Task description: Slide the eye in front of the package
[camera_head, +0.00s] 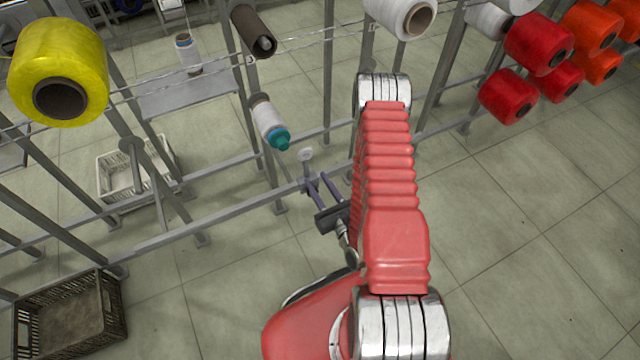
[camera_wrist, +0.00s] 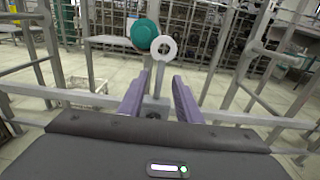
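The eye is a small white ring on a short grey post, seen in the head view (camera_head: 306,154) and the wrist view (camera_wrist: 157,50). Its post rises from a grey block (camera_wrist: 155,109) by the lower rail. The package, a white bobbin with a teal end, hangs up and left of the eye in the head view (camera_head: 264,114). In the wrist view its teal end (camera_wrist: 142,32) shows just left of the ring. My gripper (camera_head: 314,182) is open, its purple fingers on either side of the post in the wrist view (camera_wrist: 162,75), with a gap at the right.
Frame posts and a lower rail (camera_head: 240,203) run across the scene. A yellow package (camera_head: 60,55) hangs at left, a dark one (camera_head: 250,28) above, and several red ones at right. A black crate (camera_head: 75,325) and a pale crate (camera_head: 120,180) stand on the floor.

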